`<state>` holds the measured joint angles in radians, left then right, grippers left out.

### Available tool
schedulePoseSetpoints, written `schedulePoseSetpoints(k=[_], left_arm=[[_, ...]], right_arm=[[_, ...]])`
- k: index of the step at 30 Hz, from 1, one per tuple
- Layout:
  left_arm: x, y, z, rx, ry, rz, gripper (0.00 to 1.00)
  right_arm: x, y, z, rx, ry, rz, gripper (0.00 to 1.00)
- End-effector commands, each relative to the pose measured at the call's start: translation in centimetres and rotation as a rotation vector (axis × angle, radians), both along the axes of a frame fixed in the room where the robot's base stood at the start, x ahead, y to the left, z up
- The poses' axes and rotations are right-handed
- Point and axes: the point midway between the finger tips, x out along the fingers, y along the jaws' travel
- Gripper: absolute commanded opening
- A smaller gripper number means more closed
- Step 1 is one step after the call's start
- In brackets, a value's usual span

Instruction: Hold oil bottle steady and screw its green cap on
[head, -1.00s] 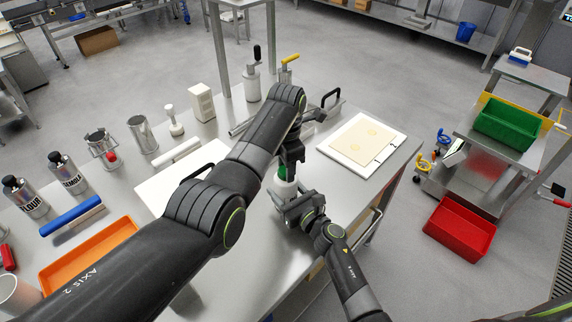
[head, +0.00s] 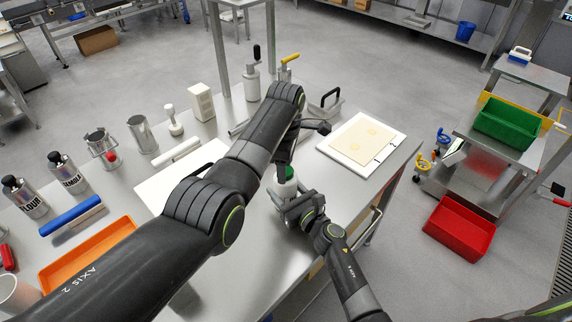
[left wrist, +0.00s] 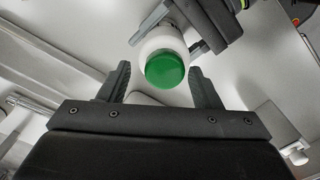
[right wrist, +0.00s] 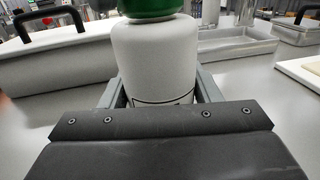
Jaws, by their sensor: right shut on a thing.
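The oil bottle is white and stands upright on the steel table; it shows in the right wrist view (right wrist: 155,62) and in the left wrist view (left wrist: 160,42). Its green cap (head: 286,171) sits on top of the bottle, and I cannot tell how tight it is; it also shows in the left wrist view (left wrist: 165,69). My right gripper (head: 290,208) is shut on the bottle's body. My left gripper (left wrist: 160,78) is over the cap, its fingers apart on either side with visible gaps, not touching it. In the head view my left forearm hides part of the table.
A white board with a dough sheet (head: 364,139) lies to the right. A pale board (head: 170,183), a rolling pin (head: 176,151) and an orange tray (head: 62,274) lie to the left. Pump bottles (head: 251,84) stand behind. The table's front edge is close to my right arm.

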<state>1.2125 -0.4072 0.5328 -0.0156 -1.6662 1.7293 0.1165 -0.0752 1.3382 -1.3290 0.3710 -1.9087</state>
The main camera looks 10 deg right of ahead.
Motion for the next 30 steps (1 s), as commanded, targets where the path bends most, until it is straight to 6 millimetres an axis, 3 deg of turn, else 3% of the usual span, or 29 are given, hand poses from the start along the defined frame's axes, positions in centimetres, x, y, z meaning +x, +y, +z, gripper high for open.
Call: schedulePoseSetpoints(k=[8, 19, 30], left_arm=[[-0.2, -0.1, 0.0, 0.000, 0.007, -0.001, 0.59], [-0.2, -0.1, 4.1, 0.000, 0.005, 0.000, 0.59], [-0.3, -0.1, 4.3, 0.001, 0.009, 0.002, 0.56]], right_arm=[[0.0, 0.0, -0.1, 0.001, 0.003, -0.002, 0.00], [0.0, -0.1, -0.1, 0.001, 0.003, -0.002, 0.00], [0.0, -0.1, -0.1, 0.000, 0.002, -0.003, 0.00]])
